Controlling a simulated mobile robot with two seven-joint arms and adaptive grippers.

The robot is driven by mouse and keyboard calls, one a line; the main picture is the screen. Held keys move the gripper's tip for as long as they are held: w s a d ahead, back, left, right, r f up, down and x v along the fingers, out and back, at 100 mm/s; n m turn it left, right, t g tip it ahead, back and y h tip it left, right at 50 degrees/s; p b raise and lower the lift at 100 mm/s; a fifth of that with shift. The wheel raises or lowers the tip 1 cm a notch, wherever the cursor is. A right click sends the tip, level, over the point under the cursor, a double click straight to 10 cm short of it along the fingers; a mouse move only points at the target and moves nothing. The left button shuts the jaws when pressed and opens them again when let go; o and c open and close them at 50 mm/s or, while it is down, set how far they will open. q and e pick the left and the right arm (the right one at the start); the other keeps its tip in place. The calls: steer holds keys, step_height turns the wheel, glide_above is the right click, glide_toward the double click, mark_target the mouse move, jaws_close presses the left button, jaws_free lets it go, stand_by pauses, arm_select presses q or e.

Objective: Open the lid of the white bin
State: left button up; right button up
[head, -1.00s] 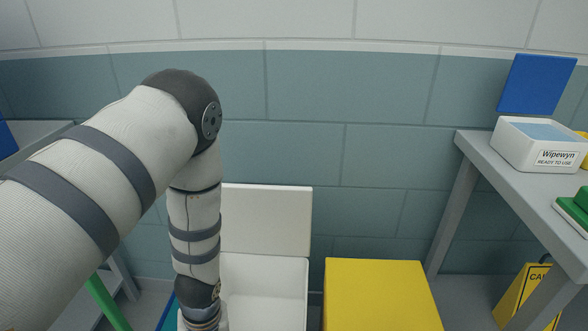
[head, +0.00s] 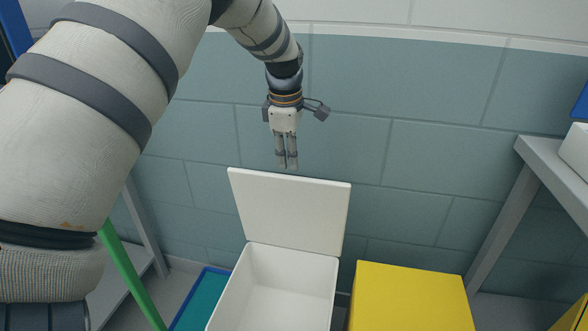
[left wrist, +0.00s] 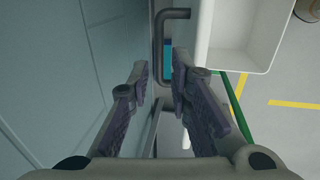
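The white bin (head: 270,290) stands on the floor below the wall, and its empty inside shows from above. Its white lid (head: 290,212) stands raised at the back of the bin, leaning towards the wall. My left gripper (head: 287,167) points down just above the lid's top edge, apart from it. The white bin (left wrist: 248,35) is at the upper right there. A dark bar-shaped handle (left wrist: 175,14) shows beyond the fingertips. My right gripper is not in view.
A yellow bin (head: 410,297) stands right of the white one. A teal, blue-rimmed bin (head: 203,300) is at its left. A grey table (head: 550,165) stands at the right, and a green pole (head: 128,270) slants at the left. The tiled wall is close behind the lid.

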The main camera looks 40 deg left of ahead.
arm_select(q)
steer(key=f, duration=0.4)
steer(key=shift+w+a+f, duration=0.15)
steer(key=shift+w+f, duration=0.1)
steer(key=shift+w, duration=0.1)
jaws_close()
